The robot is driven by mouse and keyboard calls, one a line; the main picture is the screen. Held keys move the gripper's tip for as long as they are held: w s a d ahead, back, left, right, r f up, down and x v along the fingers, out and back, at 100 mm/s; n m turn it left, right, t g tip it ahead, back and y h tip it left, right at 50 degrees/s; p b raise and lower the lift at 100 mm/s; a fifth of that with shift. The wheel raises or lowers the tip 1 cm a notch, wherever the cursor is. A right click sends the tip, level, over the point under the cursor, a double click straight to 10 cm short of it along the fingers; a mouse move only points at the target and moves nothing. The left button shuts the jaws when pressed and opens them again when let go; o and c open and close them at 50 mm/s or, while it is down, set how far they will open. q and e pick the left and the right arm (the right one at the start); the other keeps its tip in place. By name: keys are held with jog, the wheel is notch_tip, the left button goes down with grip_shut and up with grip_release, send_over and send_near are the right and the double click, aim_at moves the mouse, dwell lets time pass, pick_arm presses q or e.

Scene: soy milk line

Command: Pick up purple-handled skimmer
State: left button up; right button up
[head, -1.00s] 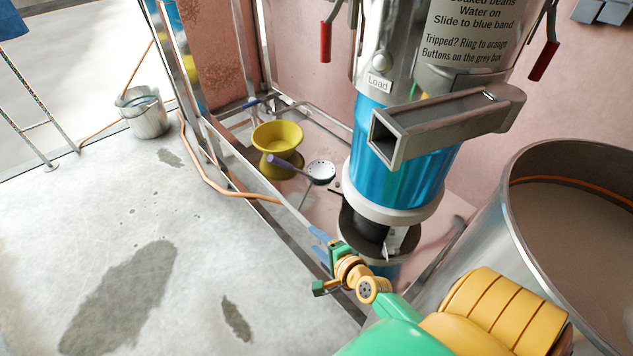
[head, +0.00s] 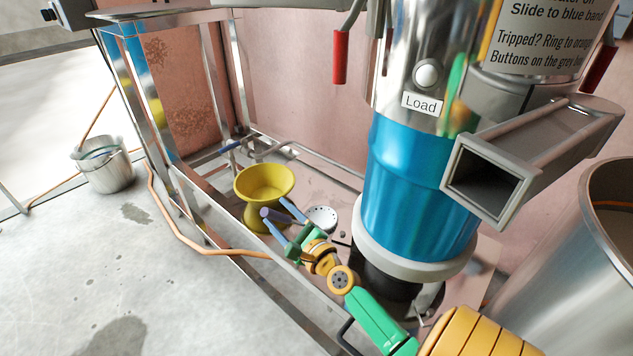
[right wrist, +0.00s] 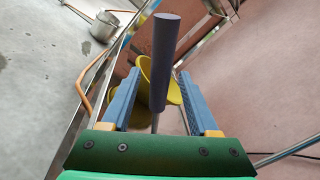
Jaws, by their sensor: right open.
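The skimmer has a dark purple handle (head: 270,213) and a white perforated bowl (head: 322,218). My right gripper (head: 279,212) is open, with blue fingers on either side of the handle in the head view. In the right wrist view the purple handle (right wrist: 164,62) rises between the two blue fingers (right wrist: 150,92), with gaps on both sides. The skimmer's bowl is hidden in the wrist view. My left gripper is not in view.
A blue and steel machine (head: 418,190) with a square chute (head: 490,175) stands right of the shelf. Metal frame rails (head: 210,205) border the shelf. A steel bucket (head: 104,165) and an orange hose (head: 180,232) lie on the floor at left. A large steel vat (head: 570,270) is at right.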

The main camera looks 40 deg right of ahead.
jog(key=w, duration=0.2)
jog(key=shift+w+d+f, duration=0.15)
jog(key=shift+w, duration=0.25)
jog(key=shift+s, duration=0.1)
jog(key=shift+c, duration=0.9)
grip_shut()
pick_arm(q)
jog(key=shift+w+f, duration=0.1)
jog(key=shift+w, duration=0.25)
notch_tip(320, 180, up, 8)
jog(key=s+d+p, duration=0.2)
jog(key=p, duration=0.6)
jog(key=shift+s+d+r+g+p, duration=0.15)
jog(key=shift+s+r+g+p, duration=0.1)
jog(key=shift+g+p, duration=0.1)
pick_arm(e)
notch_tip(320, 180, up, 10)
